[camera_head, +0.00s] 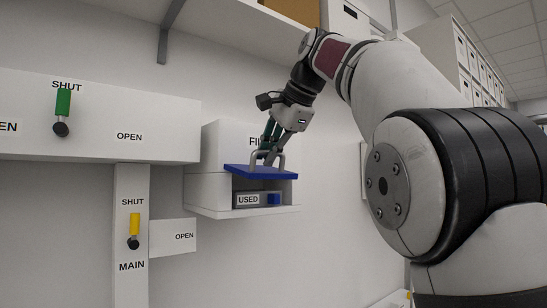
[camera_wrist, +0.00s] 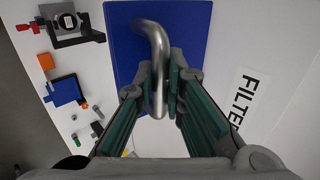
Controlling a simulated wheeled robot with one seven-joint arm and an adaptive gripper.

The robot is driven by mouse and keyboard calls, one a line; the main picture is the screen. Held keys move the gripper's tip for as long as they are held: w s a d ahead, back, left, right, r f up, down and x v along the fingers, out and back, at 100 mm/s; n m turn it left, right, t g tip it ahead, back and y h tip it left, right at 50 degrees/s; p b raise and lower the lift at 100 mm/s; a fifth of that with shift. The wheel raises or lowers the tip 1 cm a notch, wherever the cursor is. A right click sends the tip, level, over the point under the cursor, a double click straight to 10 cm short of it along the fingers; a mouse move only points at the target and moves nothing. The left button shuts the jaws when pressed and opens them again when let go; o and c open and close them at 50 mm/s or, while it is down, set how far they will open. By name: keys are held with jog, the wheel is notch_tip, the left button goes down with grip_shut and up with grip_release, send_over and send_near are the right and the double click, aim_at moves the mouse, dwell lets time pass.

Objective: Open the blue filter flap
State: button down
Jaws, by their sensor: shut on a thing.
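The blue filter flap (camera_head: 261,172) is on the front of the white filter box (camera_head: 225,143) on the wall. In the head view it stands out from the box, roughly level, over an opening. The flap also shows in the wrist view (camera_wrist: 120,45), with its bent metal handle (camera_wrist: 158,50). My gripper (camera_head: 268,157) is shut on the handle, which lies between its fingers (camera_wrist: 160,95). The fingers hide part of the handle and the box lettering.
A grey drawer or cartridge marked USED (camera_head: 258,199) sits under the flap. Left are a green lever (camera_head: 63,108) and a yellow lever (camera_head: 134,228) on white panels. The wrist view shows several small parts on a white surface, including an orange block (camera_wrist: 46,61).

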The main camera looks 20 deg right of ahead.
jog(key=shift+w+a+r, duration=0.1)
jog(key=shift+w+r, duration=0.05)
jog(key=shift+r, duration=0.05)
dwell(0.3)
jog(key=c, duration=1.7)
grip_release()
jog(key=shift+o, duration=0.2)
jog(key=shift+r, duration=0.1)
jog(key=shift+v, duration=1.9)
jog(key=s+d, duration=0.4)
jog(key=s, duration=0.8)
jog(key=shift+r, duration=0.4)
